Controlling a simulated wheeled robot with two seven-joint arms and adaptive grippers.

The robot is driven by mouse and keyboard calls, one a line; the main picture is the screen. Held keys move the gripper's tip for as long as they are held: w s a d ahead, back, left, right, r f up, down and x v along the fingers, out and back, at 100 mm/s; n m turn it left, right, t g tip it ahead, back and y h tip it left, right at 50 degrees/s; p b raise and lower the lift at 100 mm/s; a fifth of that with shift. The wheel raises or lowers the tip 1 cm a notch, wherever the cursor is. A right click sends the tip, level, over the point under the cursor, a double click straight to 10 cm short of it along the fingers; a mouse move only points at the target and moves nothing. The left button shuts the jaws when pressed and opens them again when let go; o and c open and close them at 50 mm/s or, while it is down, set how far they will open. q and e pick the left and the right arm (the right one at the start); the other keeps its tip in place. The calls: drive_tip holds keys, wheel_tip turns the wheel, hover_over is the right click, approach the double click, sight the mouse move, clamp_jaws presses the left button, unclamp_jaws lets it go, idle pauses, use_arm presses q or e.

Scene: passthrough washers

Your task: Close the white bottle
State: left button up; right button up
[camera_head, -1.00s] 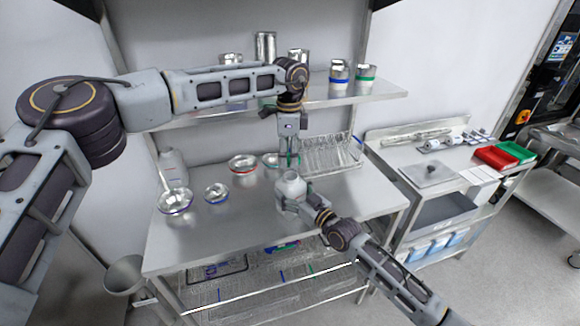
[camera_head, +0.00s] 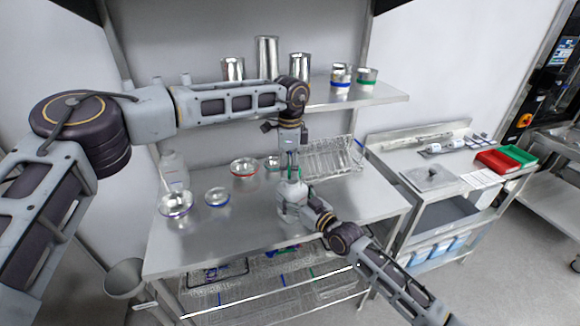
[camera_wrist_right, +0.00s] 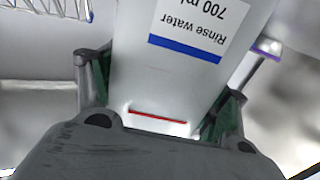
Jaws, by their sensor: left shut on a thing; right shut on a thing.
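The white bottle (camera_head: 291,189) stands upright near the middle of the table. In the right wrist view the bottle (camera_wrist_right: 190,75) fills the space between green-padded fingers, with an upside-down "Rinse water 700 ml" label. My right gripper (camera_head: 290,209) is shut on the bottle's body. My left gripper (camera_head: 291,172) points down from above, directly over the bottle's mouth, its fingertips at or just touching the bottle top. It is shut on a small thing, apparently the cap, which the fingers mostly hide. Whether the cap sits on the neck cannot be told.
Another pale bottle (camera_head: 174,170) stands at the table's back left. Bowls with purple (camera_head: 176,205), blue (camera_head: 217,197) and red (camera_head: 244,167) rims stand nearby. A wire rack (camera_head: 330,158) is behind right. Metal containers stand on the shelf (camera_head: 370,97). The table's front left is clear.

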use_arm(q)
drive_tip(key=shift+f, duration=0.2)
drive_tip(key=shift+f, duration=0.7)
drive_tip(key=shift+f, duration=0.6)
idle(0.8)
